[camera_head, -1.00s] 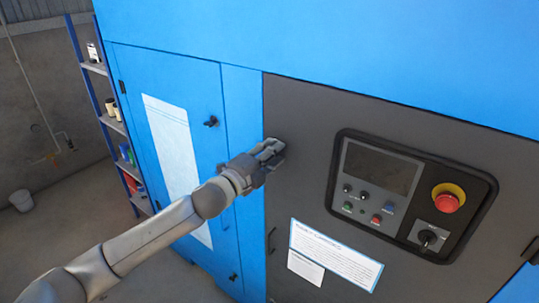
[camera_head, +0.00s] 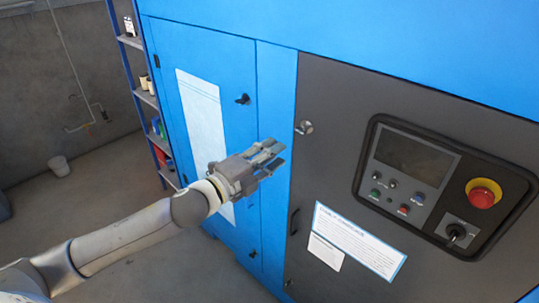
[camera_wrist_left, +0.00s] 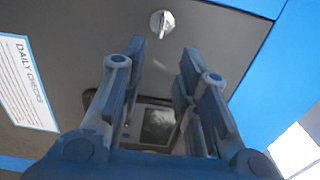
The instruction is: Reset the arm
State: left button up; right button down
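My left arm (camera_head: 120,236) reaches in from the lower left of the head view. My left gripper (camera_head: 276,158) is in front of the blue cabinet, near the seam with the dark door panel (camera_head: 335,110). In the left wrist view its two fingers (camera_wrist_left: 153,90) are apart with nothing between them. A small round silver latch (camera_head: 305,128) on the dark panel is up and right of the fingertips, clear of them; it also shows at the top of the left wrist view (camera_wrist_left: 162,23). My right gripper does not show.
The dark panel carries a control box with a screen (camera_head: 415,157), small buttons, a red emergency stop (camera_head: 482,196) and a rotary switch (camera_head: 456,233). White labels (camera_head: 358,240) are below.

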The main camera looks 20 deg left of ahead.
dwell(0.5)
pick_arm(q)
jog(key=w+a+f+n+g+y+b, duration=0.15)
jog(key=a+f+n, duration=0.25)
jog(key=f, duration=0.8)
jog(key=w+a+f+n+g+y, duration=0.1)
jog(key=a+f+n+y, duration=0.3)
jog(key=f, duration=0.8)
jog(key=s+a+f+n+g+b, duration=0.1)
jog(key=s+f+n+g, duration=0.15)
jog(key=f, duration=0.55)
jog(key=s+a+f+n+g+y, duration=0.1)
jog(key=s+a+f, duration=0.1)
jog(key=s+f, duration=0.35)
jog(key=s+a+f+n+g+b, duration=0.1)
jog(key=s+f, duration=0.1)
jog(key=f, duration=0.7)
jog(key=s+d+f+n+g, duration=0.3)
jog(key=s+f+n+g, duration=0.1)
jog(key=s+f, duration=1.4)
jog(key=s+d+f+n+g+b, duration=0.1)
jog(key=s+d+f, duration=0.3)
jog(key=s, duration=0.7)
jog(key=s+d+f+n+g+b, duration=0.1)
jog(key=s+d+f+g, duration=0.3)
jog(key=s, duration=0.8)
jog(key=shift+s+f+n, duration=0.3)
jog(key=shift+f+n, duration=0.35)
jog(key=shift+f, duration=0.15)
